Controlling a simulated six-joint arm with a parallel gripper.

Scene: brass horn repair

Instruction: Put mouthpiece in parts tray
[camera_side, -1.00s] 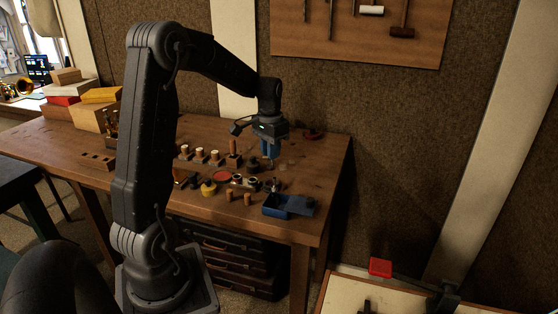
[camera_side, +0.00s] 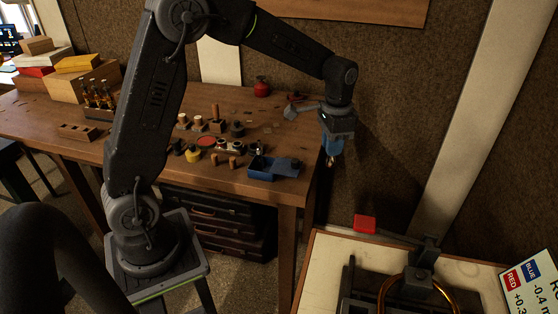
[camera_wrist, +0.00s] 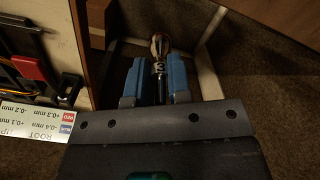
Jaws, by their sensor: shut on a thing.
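My gripper (camera_side: 331,158) hangs past the right end of the wooden bench, pointing down. In the wrist view its blue fingers (camera_wrist: 155,88) are shut on the mouthpiece (camera_wrist: 159,48), a small metal piece with a rounded, shiny end and a dark part marked "3". Only a small bright bit of it shows below the fingers in the side view. A blue tray (camera_side: 262,175), which looks like the parts tray, sits at the bench's front right corner, left of and apart from my gripper. A flat blue part lies at its right side.
Small parts and wooden pegs (camera_side: 217,161) crowd the bench left of the tray. A lower light-topped table (camera_side: 330,250) at front right carries a red block (camera_side: 364,224), a clamp and a brass ring. Floor shows between the benches.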

